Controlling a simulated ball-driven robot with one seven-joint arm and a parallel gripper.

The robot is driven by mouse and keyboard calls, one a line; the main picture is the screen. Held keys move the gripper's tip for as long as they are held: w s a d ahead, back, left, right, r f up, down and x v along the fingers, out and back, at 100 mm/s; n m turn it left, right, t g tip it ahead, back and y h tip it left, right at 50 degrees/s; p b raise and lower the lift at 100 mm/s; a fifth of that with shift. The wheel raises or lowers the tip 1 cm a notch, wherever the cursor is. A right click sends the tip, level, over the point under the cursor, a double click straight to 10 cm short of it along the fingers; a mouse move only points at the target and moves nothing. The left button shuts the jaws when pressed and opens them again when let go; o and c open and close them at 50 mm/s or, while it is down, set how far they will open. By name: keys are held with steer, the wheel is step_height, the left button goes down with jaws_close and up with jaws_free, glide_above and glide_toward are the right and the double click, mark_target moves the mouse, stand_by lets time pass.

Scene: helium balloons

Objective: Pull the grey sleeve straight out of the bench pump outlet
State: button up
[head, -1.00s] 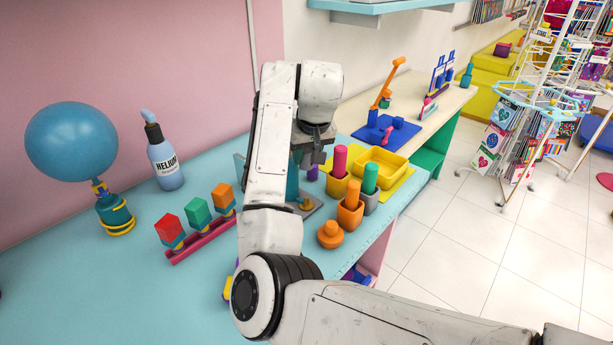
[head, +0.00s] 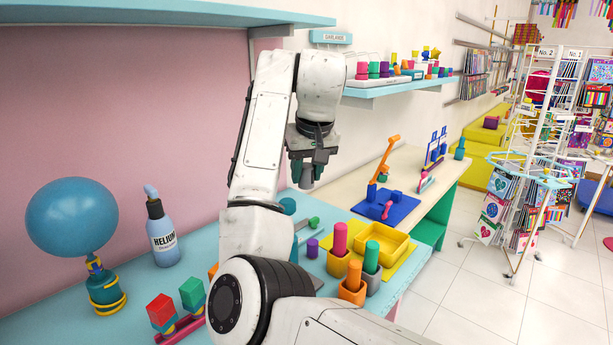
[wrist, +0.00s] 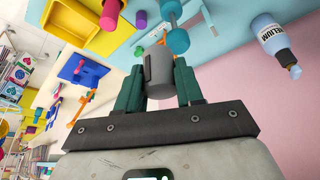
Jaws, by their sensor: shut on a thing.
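My gripper (wrist: 160,85) is shut on the grey sleeve (wrist: 159,70), a short cylinder held between the teal fingers in the wrist view. In the head view my gripper (head: 306,172) is raised above the bench, and the sleeve is hard to make out between the fingers. The bench pump (head: 288,206) shows as teal parts below my gripper, partly hidden by my arm. In the wrist view the teal pump part (wrist: 177,40) lies just beyond the sleeve. The sleeve looks clear of it.
A purple cylinder (head: 312,247) stands beside the pump. Pegs in cups and a yellow tray (head: 381,241) are to the right. A helium bottle (head: 161,235) and blue balloon (head: 72,217) are at left. A shelf (head: 150,12) hangs at the upper left.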

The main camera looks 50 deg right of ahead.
mark_target(306, 166)
steer(key=shift+r+p, duration=1.15)
steer(key=shift+p, duration=0.25)
steer(key=shift+r+p, duration=3.2)
steer(key=shift+p, duration=0.5)
steer(key=shift+f, duration=0.1)
